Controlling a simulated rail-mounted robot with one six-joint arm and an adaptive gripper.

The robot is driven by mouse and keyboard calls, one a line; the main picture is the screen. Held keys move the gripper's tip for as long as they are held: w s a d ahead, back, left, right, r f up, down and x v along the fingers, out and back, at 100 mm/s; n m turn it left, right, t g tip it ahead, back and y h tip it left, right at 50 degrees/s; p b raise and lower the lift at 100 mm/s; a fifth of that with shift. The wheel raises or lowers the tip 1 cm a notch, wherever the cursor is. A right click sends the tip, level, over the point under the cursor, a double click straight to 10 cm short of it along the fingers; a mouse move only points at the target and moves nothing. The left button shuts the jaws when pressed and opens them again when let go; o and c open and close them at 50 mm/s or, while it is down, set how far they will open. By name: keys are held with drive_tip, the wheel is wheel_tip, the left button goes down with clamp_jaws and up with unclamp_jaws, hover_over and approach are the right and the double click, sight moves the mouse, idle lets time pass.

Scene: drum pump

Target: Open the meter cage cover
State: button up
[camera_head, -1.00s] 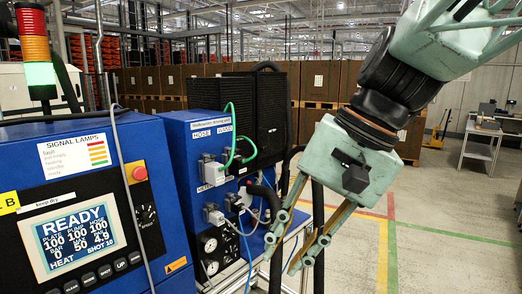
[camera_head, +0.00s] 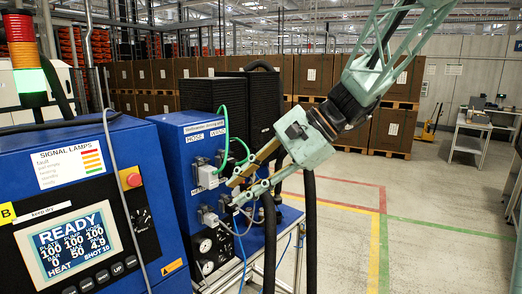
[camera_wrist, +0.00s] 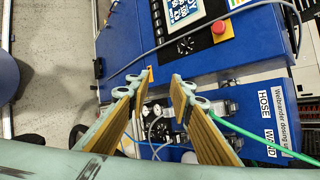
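My gripper (camera_head: 236,192) is open and empty in front of the blue dosing unit (camera_head: 177,145), its two fingers pointing left toward the panel. A partly hidden label that seems to read METER (camera_head: 197,190) is on that panel, beside the grey connectors (camera_head: 207,177). I cannot make out the meter cage cover clearly; the fingers and cables crowd that area. In the wrist view the spread fingers (camera_wrist: 164,76) point toward the blue cabinet, and the gap between them is empty. Whether a fingertip touches anything cannot be told.
A green cable (camera_head: 226,125) and dark hoses (camera_head: 268,235) hang close around the gripper. Pressure gauges (camera_head: 206,245) sit below. The control cabinet (camera_head: 85,215), its screen showing READY, stands at left. Floor on the right (camera_head: 440,230) is clear.

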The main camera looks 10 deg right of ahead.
drive_tip(key=w+d+m+t+y+p, duration=0.2)
drive_tip(key=w+m, duration=0.2)
drive_tip(key=w, duration=1.1)
drive_tip(key=m+t+p, duration=0.6)
drive_tip(key=m+t, duration=0.3)
drive_tip(key=m, duration=0.4)
approach(258, 149)
drive_tip(key=v, duration=0.6)
drive_tip(key=shift+w+a+f, duration=0.15)
drive_tip(key=shift+a+f, duration=0.05)
drive_tip(key=shift+f, duration=0.15)
drive_tip(key=shift+w+a, duration=0.1)
drive_tip(key=shift+p+x, duration=0.5)
drive_tip(key=shift+x, duration=6.25)
drive_tip(key=shift+r, duration=0.15)
drive_tip(key=shift+c, duration=0.7)
